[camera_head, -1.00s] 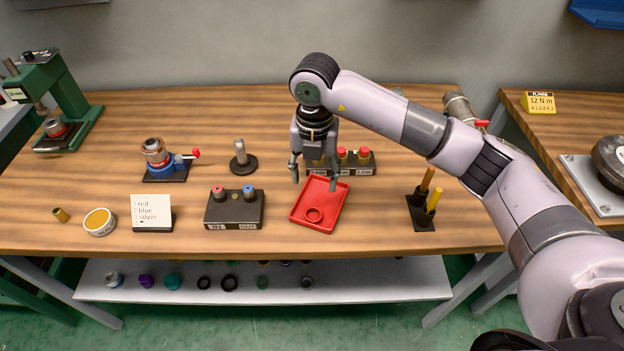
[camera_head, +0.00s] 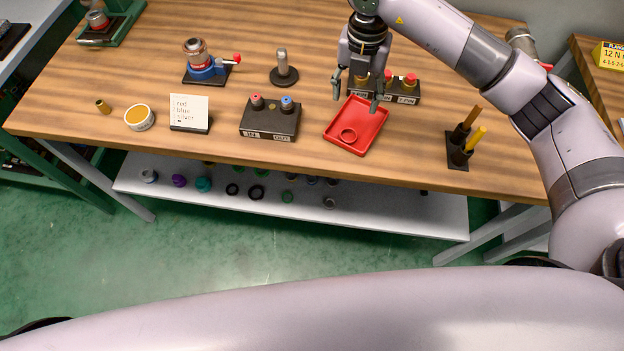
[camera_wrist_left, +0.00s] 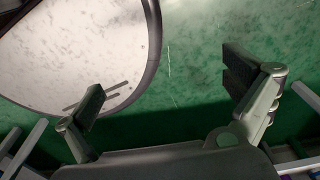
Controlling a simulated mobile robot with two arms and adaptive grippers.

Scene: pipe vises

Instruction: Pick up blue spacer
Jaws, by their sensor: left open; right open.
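A small ring with a blue top (camera_head: 286,103) sits on the right side of a dark block (camera_head: 270,124) marked IN and OUT; it looks like the blue spacer. A red-topped piece (camera_head: 257,101) sits beside it. My right gripper (camera_head: 356,94) is open and empty, pointing down over the back of the red tray (camera_head: 372,136), to the right of the block. My left gripper (camera_wrist_left: 165,80) shows only in the left wrist view, open and empty, with the green floor and a pale rounded surface beyond it.
A sign (camera_head: 189,109) reading red, blue, silver stands left of the block. Behind are a blue vise (camera_head: 207,70) and an upright post (camera_head: 282,66). A lower shelf (camera_head: 300,205) holds several rings.

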